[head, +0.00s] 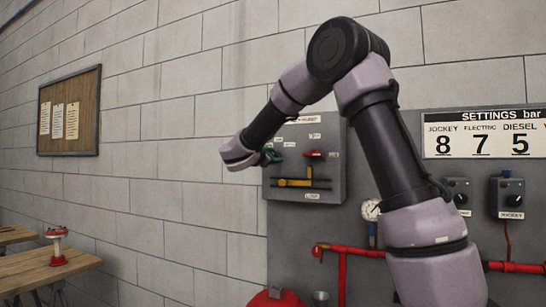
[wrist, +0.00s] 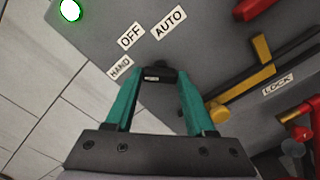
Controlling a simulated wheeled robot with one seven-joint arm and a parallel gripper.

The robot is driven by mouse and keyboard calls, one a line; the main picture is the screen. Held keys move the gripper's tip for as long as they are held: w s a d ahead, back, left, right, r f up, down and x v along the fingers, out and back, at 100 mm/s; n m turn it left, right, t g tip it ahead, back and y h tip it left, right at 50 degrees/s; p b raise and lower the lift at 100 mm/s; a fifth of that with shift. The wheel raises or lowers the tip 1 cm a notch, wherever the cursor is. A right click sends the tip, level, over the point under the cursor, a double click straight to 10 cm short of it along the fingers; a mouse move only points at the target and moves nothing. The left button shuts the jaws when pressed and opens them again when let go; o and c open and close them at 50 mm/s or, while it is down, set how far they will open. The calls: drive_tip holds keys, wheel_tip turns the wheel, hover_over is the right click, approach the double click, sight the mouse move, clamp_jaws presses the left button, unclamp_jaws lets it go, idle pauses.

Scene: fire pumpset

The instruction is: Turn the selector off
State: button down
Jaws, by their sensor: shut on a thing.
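The selector (wrist: 160,76) is a small black knob on the grey panel, seen in the wrist view between my teal fingers. Labels HAND (wrist: 120,67), OFF (wrist: 131,36) and AUTO (wrist: 169,22) lie around it. My gripper (wrist: 158,84) is shut on the selector, one finger on each side. Which label the selector points to, I cannot tell for sure. In the head view my gripper (head: 272,157) is at the left part of the grey control box (head: 335,185), and the selector is hidden there.
A lit green lamp (wrist: 70,10) sits near the labels. A yellow handle (wrist: 240,88) with a LOCK label (wrist: 278,85) and a red handle (wrist: 250,8) are close to my right finger. A table (head: 60,272) stands at the far left.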

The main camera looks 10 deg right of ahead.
drive_tip(key=shift+m, duration=0.3)
drive_tip(key=m, duration=0.3)
drive_tip(key=shift+m, duration=0.3)
drive_tip(key=m, duration=0.4)
drive_tip(key=shift+f+m, duration=0.1)
drive_tip(key=shift+m, duration=0.2)
drive_tip(key=shift+c, duration=1.2)
unclamp_jaws()
drive_tip(key=v, duration=1.1)
drive_tip(key=shift+d, duration=0.1)
